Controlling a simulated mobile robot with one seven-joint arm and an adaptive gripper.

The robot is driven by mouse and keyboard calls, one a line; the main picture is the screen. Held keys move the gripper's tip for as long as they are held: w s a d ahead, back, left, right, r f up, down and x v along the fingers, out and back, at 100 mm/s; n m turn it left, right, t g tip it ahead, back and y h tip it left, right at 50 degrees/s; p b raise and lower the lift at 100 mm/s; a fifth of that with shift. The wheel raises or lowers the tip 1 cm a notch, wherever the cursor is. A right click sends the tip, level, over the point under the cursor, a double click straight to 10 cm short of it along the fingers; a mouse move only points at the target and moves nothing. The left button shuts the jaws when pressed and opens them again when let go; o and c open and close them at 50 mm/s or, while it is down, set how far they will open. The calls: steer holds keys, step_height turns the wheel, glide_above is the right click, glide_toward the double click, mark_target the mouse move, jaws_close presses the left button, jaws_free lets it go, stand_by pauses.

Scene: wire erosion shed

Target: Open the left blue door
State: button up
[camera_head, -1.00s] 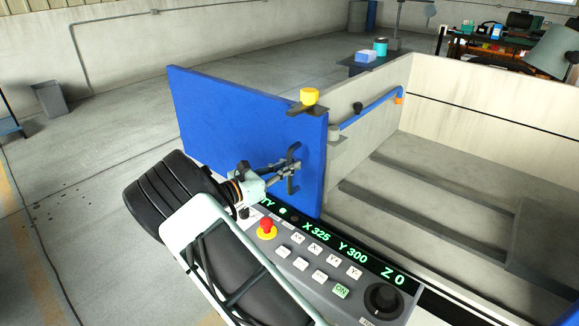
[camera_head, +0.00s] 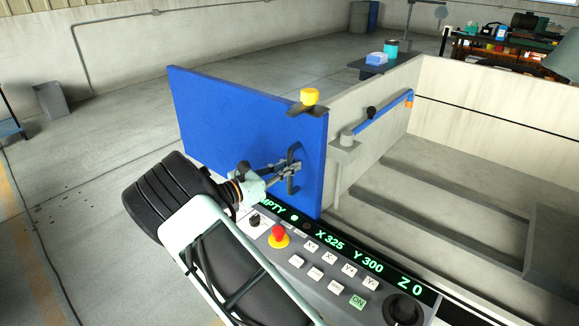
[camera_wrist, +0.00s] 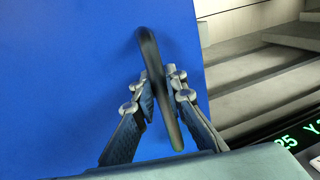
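The blue door (camera_head: 235,130) stands upright at the left of the tank in the head view and fills much of the wrist view (camera_wrist: 70,80). A dark bar handle (camera_head: 293,170) sits near its right edge; it also shows in the wrist view (camera_wrist: 150,60). My gripper (camera_head: 286,168) is at the handle, with one finger on each side, closed around its bar; the wrist view shows the same fingers (camera_wrist: 162,92). The door stands apart from the pale tank wall (camera_head: 370,110), with the tank's interior open at right. The door's hinge side is not clear.
A control panel with a red stop button (camera_head: 279,233) and black dial (camera_head: 404,308) lies just below the door. A blue bar (camera_head: 385,117) runs along the tank wall. Open floor (camera_head: 80,200) lies at left.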

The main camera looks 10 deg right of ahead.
steer(key=o, duration=0.4)
steer(key=shift+o, duration=0.2)
steer(key=v, duration=1.2)
